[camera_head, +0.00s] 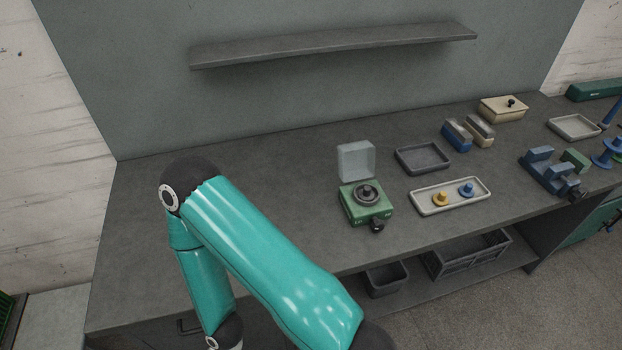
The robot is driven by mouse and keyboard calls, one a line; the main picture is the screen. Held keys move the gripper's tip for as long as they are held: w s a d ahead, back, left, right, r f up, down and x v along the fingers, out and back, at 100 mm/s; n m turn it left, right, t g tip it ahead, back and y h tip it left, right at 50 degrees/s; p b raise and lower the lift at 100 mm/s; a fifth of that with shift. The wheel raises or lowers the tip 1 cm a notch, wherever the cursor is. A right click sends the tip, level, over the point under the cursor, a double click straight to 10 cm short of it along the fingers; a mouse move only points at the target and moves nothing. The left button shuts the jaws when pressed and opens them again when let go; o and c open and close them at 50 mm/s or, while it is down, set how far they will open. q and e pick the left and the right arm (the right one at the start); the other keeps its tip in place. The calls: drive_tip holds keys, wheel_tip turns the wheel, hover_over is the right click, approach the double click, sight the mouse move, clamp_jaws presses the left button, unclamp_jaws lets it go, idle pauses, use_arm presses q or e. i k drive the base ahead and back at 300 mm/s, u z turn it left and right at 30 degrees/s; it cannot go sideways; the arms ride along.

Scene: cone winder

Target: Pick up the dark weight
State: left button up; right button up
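A dark round weight-like piece (367,194) sits on top of a green device (352,211) with a black knob at its front, near the middle of the bench. I take this piece to be the dark weight; it has a raised centre. A pale tray (420,205) to its right holds a yellow weight (440,199) and a blue weight (466,189). Neither of my grippers is in view. One teal arm of mine shows at the lower left, bent at the elbow, its lower end running out of the bottom edge.
A dark empty tray (423,158), blue and cream blocks (457,136), a cream box (502,109) and a blue vise-like fixture (549,171) lie to the right. The bench's left part is clear. A shelf (335,44) hangs above.

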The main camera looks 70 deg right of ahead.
sight(365, 193)
drive_tip(key=z, duration=0.3)
drive_tip(key=i, duration=0.2)
drive_tip(key=u, duration=1.4)
drive_tip(key=k, duration=1.5)
drive_tip(key=z, duration=0.75)
drive_tip(key=k, duration=0.75)
drive_tip(key=z, duration=0.4)
